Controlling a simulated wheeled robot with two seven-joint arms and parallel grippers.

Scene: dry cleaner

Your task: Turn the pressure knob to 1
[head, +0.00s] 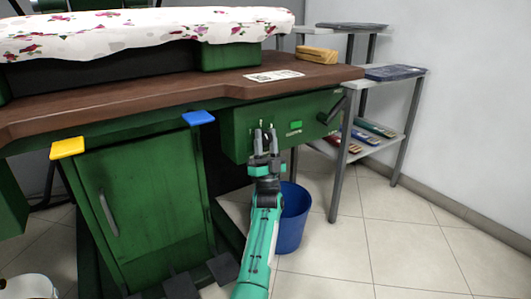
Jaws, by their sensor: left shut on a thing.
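The green control panel (238,122) is on the front of the pressing table, below the brown top. My left gripper (265,134) reaches up to the left half of this panel. Its two fingers are shut on the pressure knob at the panel face. The fingers hide most of the knob, and its scale is too small to read, so I cannot tell its setting. A bright green button or light (296,124) and a dark lever (331,110) are to the right of the gripper. My right gripper is not in view.
A blue bin (292,218) stands on the floor behind my left arm. A green cabinet (150,200) with yellow (67,148) and blue (198,118) pedal-like plates is to the left. A grey shelf (405,95) stands at right. The floor at right is clear.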

